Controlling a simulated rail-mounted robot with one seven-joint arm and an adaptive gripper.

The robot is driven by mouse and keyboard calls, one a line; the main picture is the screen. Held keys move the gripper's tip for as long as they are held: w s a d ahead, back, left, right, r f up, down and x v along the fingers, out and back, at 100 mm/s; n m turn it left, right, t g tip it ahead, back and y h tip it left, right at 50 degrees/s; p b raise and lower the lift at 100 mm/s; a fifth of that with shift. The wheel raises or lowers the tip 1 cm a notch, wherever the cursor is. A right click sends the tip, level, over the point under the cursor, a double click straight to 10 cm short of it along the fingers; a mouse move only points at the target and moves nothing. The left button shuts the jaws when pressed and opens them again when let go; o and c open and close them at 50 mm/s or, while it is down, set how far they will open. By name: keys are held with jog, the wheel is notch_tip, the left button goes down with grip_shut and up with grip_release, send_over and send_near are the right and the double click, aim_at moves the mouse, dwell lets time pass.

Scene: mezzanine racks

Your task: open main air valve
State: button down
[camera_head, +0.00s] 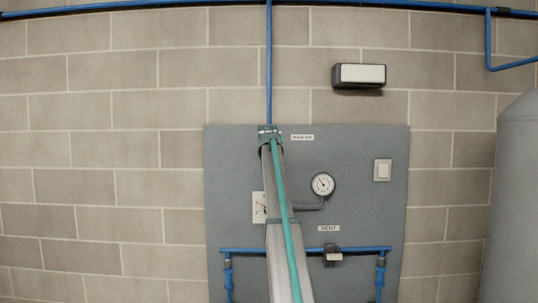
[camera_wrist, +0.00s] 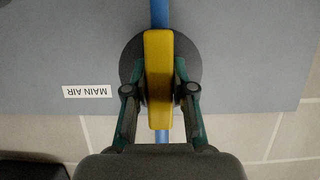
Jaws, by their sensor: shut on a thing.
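The main air valve has a yellow bar handle (camera_wrist: 158,52) over a round dark body (camera_wrist: 190,58) in the wrist view. The handle lies lengthwise along the blue pipe (camera_wrist: 160,12), in line with it. My gripper (camera_wrist: 160,92) is shut on the handle, one finger on each long side. The "MAIN AIR" label (camera_wrist: 87,92) reads upside down beside it. In the head view my gripper (camera_head: 269,132) is at the top of the grey panel (camera_head: 235,185), left of the same label (camera_head: 302,137), and hides the valve.
A pressure gauge (camera_head: 323,184), a "VENT" label (camera_head: 329,228) and a dark vent valve (camera_head: 333,256) are right of my arm. A white switch (camera_head: 382,170) is further right. A grey tank (camera_head: 515,210) stands at the right edge.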

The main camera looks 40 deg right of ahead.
jog(key=c, duration=1)
grip_release()
jog(key=shift+o, duration=0.2)
jog(key=v, duration=1.2)
